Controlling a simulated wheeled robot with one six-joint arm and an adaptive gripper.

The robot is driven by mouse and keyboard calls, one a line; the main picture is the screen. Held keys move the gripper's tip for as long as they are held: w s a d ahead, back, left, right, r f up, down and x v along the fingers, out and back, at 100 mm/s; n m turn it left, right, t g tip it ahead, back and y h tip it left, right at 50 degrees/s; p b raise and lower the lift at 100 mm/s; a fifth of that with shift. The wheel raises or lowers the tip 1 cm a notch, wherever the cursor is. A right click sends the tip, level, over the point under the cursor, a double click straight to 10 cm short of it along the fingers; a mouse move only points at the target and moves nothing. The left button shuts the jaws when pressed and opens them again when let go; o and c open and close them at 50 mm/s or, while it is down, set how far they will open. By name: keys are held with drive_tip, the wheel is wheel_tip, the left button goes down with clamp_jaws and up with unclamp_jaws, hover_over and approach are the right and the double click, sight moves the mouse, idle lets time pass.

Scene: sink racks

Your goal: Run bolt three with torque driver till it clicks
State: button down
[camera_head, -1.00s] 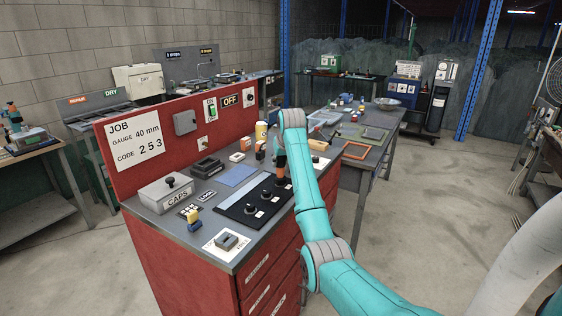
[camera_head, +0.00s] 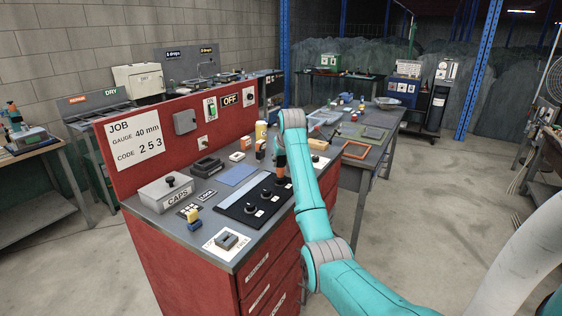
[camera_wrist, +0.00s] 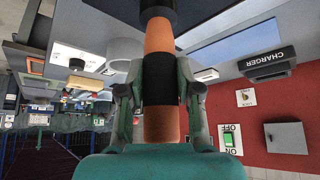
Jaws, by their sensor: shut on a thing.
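My gripper (camera_wrist: 160,88) is shut on the torque driver, which is orange with black bands (camera_wrist: 158,38). Its fingers press on the handle from both sides. In the head view the driver (camera_head: 281,160) hangs upright from my wrist, with its lower end over the far right part of a black plate (camera_head: 233,212) on the red bench. Two dark round bolt-like heads, one nearer (camera_head: 249,208) and one farther (camera_head: 266,194), show on this plate with small white labels. The driver's tip and what lies under it are hidden or too small to tell.
A grey CAPS box (camera_head: 165,194), a blue mat (camera_head: 237,175), a dark charger block (camera_head: 208,166) and a yellow-and-blue piece (camera_head: 193,217) stand on the bench. A red back panel (camera_head: 185,146) carries switches. Orange blocks (camera_head: 260,148) stand near the driver.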

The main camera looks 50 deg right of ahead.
drive_tip(key=shift+f, duration=0.15)
idle(0.4)
drive_tip(key=shift+r, duration=2.6)
